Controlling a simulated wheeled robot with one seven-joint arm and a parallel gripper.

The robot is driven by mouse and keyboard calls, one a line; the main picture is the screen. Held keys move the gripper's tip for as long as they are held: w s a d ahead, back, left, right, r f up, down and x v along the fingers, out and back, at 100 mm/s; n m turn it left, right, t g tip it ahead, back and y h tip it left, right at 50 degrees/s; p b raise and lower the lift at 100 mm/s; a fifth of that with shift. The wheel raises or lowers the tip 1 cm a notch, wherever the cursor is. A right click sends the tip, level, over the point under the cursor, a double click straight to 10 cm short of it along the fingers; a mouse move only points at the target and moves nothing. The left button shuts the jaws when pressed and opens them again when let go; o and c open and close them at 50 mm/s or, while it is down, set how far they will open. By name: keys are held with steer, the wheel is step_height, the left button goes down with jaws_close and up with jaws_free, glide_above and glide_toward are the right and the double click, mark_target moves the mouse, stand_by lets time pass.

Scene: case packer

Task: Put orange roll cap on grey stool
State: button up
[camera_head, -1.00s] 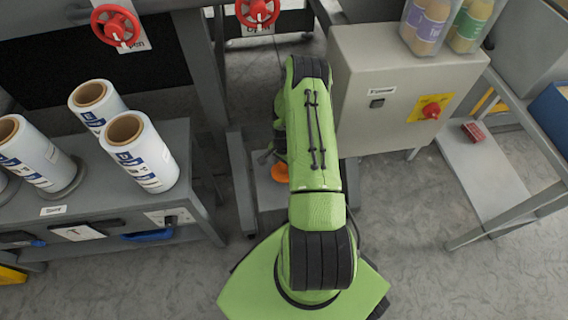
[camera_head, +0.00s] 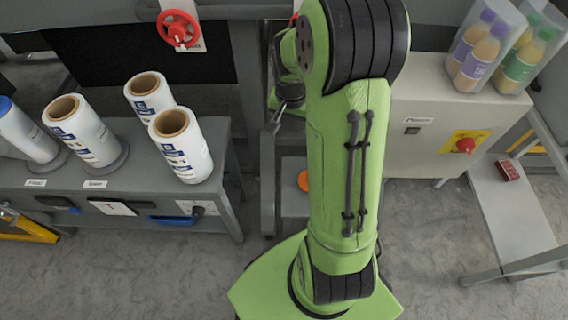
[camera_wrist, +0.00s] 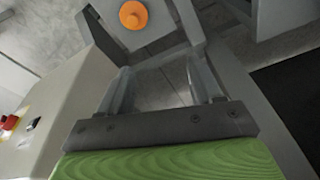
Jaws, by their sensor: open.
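The orange roll cap (camera_head: 304,181) lies on a low grey surface, which looks like the grey stool (camera_head: 294,203); my arm partly covers both in the head view. In the wrist view the round cap (camera_wrist: 133,14), with a small raised centre, sits on the flat grey top (camera_wrist: 158,32) near the upper edge. My gripper (camera_wrist: 163,80) is open, with its two fingers apart and nothing between them. The cap is beyond the fingertips, apart from them. In the head view, the gripper end shows only in part, dark, behind my green arm.
White film rolls (camera_head: 182,146) stand on a grey bench (camera_head: 225,165) at left. A grey control box (camera_head: 432,135) with a red knob is at right, bearing bottles (camera_head: 479,50) in clear packs. A red wheel (camera_head: 178,29) is above. Floor in front is clear.

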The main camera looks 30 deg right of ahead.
steer(key=s+a+r+n+t, duration=0.2)
steer(key=s+a+r+n, duration=0.4)
steer(key=a+r, duration=0.5)
steer(key=s+a+r+n+t, duration=0.1)
steer(key=s+a+r+n, duration=0.1)
steer(key=s, duration=0.4)
steer(key=s+a+r+n+y, duration=0.1)
steer(key=s+a+r+n, duration=0.1)
steer(key=s, duration=0.3)
steer(key=shift+s+t, duration=0.35)
steer(key=shift+t, duration=0.05)
steer(key=shift+r, duration=0.1)
